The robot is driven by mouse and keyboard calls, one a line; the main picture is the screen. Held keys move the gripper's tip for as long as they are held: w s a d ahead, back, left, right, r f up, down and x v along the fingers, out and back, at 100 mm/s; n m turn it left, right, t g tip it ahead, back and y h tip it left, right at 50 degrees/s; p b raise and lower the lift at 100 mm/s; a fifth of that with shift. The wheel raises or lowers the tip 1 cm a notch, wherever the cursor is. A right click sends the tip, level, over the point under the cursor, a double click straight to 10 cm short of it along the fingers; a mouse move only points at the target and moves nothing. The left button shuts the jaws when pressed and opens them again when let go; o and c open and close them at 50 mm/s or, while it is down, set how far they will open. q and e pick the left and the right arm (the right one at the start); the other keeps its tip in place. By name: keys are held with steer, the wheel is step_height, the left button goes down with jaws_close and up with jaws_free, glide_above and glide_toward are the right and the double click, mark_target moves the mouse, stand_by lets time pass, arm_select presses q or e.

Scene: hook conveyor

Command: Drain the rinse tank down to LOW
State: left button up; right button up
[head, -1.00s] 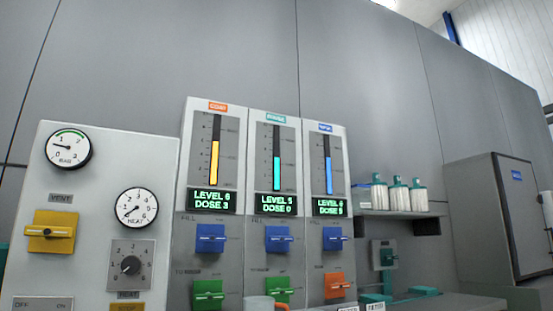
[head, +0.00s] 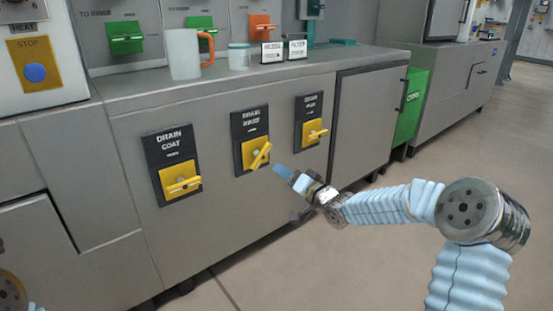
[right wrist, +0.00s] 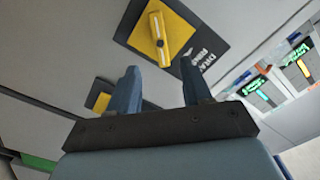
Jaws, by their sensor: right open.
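The rinse drain valve is the middle one on the cabinet front, with a yellow handle (head: 261,155) slanted from lower left to upper right. It also shows in the right wrist view (right wrist: 160,38). The handles of the coat drain (head: 183,185) and the right-hand drain (head: 315,133) lie nearly level. My right gripper (head: 281,172) is open and empty, to the right of and a little below the rinse handle, apart from it. Its two fingers (right wrist: 158,90) show in the right wrist view, with the valve beyond them. The level displays (right wrist: 257,88) there are too small to read. My left gripper is out of view.
A green bin (head: 410,108) is right of the cabinet. The floor in front is clear.

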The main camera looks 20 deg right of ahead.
mark_target(262, 158)
steer(key=x, duration=1.3)
steer(key=shift+b, duration=0.4)
jaws_close()
